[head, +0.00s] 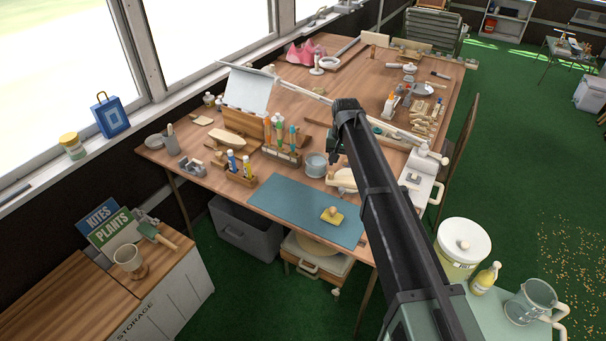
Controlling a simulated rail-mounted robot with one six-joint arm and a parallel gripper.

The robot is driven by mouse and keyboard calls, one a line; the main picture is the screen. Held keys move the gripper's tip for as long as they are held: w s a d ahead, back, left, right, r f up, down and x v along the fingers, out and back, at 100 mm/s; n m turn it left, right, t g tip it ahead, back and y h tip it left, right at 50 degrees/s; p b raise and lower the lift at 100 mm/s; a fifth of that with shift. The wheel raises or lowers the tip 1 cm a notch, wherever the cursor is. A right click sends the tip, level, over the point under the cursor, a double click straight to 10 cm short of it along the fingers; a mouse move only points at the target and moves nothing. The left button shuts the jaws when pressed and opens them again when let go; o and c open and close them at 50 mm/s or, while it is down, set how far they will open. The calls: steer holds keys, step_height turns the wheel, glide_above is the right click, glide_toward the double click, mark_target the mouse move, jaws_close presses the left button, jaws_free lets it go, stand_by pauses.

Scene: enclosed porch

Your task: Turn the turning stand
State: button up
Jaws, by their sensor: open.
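My arm reaches from the lower right up over the wooden table (222,178) and bends down at its far end. My gripper (333,158) hangs there, small and dark, above the table near a grey-blue pot (316,165). It is open, and I see nothing held in it. I cannot surely pick out the turning stand. A pale round-topped thing (342,180) sits just below my gripper, partly hidden by my arm. A pale round disc (318,248) also shows in a box under the table's front edge.
A blue mat (285,203) carries a yellow block with a knob (332,215). Brushes (281,133), bottles (240,165) and a wooden boat shape (230,143) crowd the left. A lidded tub (462,245) and a jug (533,300) stand at the lower right.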

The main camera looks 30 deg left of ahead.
mark_target(342, 188)
steer(key=f+b, duration=0.3)
steer(key=d+f+b, duration=0.1)
steer(key=f+b, duration=0.7)
steer(key=shift+s+d, duration=0.1)
steer(key=shift+d, duration=0.15)
steer(key=shift+r, duration=0.1)
steer(key=shift+c, duration=0.5)
jaws_close()
